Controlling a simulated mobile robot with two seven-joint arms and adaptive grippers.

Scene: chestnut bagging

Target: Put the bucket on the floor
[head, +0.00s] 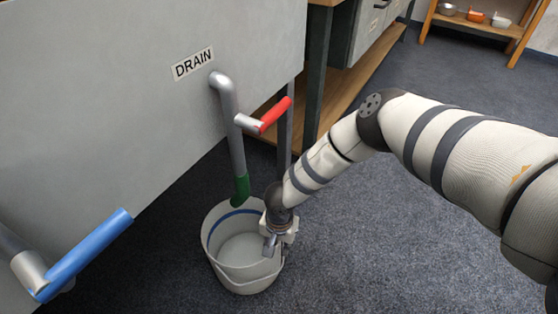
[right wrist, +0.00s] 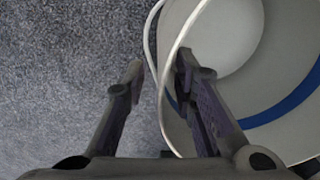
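The white bucket (head: 243,279) with a blue band inside appears to stand upright on the grey floor (head: 350,265), under the green-tipped drain pipe. It looks empty. My right gripper (head: 271,240) is at the bucket's right rim, pointing down. In the right wrist view the gripper (right wrist: 160,72) is open, with one finger inside the bucket (right wrist: 285,85) and the other outside. The rim and a thin pale handle (right wrist: 154,45) pass between the fingers. A gap shows between the outer finger and the rim. My left gripper is not in view.
A grey tank wall (head: 120,90) marked DRAIN fills the left. Its drain pipe (head: 237,140) has a red-handled valve (head: 275,115) above the bucket. A blue lever (head: 85,255) juts out at lower left. A workbench (head: 345,100) stands behind. Floor to the right is clear.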

